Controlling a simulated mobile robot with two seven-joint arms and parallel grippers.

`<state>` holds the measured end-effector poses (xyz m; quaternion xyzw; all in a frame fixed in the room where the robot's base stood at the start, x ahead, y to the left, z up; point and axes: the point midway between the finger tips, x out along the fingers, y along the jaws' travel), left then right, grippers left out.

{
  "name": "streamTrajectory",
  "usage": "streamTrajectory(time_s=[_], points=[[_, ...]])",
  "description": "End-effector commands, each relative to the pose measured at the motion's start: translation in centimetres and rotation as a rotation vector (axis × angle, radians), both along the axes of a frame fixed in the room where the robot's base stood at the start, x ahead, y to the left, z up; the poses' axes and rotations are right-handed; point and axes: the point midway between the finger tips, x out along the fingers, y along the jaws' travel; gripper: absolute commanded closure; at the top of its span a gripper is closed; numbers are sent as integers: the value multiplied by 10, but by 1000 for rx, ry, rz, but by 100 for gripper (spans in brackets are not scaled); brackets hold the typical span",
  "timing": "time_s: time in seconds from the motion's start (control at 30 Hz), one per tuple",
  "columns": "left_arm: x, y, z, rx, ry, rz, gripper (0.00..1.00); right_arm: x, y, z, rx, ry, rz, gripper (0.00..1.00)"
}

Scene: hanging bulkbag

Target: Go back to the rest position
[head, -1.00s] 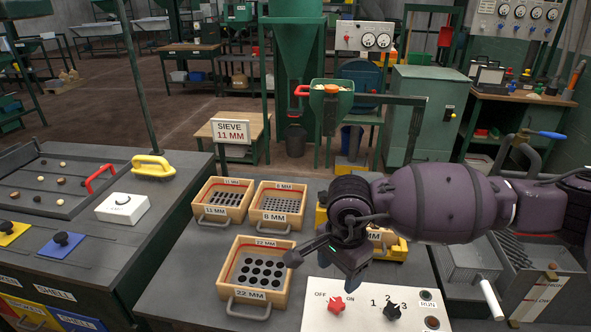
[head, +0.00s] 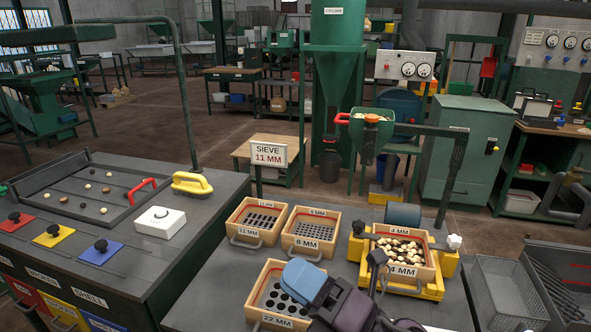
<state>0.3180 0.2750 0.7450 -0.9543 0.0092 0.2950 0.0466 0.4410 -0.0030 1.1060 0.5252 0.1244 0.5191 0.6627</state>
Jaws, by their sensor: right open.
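My right gripper (head: 345,293) is low in the view, at the end of a dark purple wrist with a blue-grey part. It is open and covers part of the 22 MM sieve. My forearm is mostly below the picture's edge. My left gripper is not in view. No task object is visibly in my right gripper. The wooden 4 MM sieve (head: 404,267), holding pale and dark pieces, sits in a yellow cradle (head: 432,292) just to the right of it.
The 11 MM sieve (head: 255,241), 8 MM sieve (head: 309,252) and 22 MM sieve (head: 258,316) stand on the grey table. A dark bench (head: 85,235) with coloured plates is at left. Brown floor is open behind.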

Motion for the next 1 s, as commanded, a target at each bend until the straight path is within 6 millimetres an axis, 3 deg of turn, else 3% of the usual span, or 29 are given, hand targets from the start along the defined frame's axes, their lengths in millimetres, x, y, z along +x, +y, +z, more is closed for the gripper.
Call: streamTrajectory(time_s=[0.17, 0.3, 0.43, 0.57, 0.7, 0.8, 1.0], points=[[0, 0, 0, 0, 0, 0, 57, 29, -60, -16, 288, 383, -266, 36], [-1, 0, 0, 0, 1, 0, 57, 37, -114, -51, 496, 684, -478, 36], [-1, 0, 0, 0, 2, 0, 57, 27, -163, -96, 680, 962, -677, 36], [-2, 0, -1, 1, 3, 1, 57, -2, -206, -146, 850, 1237, -878, 36], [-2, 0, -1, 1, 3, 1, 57, -50, -240, -195, 1008, 1510, -1087, 36], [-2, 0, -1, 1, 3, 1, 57, -80, -253, -217, 1084, 1648, -1198, 36], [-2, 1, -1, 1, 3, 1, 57, -130, -266, -242, 1182, 1840, -1354, 36]])
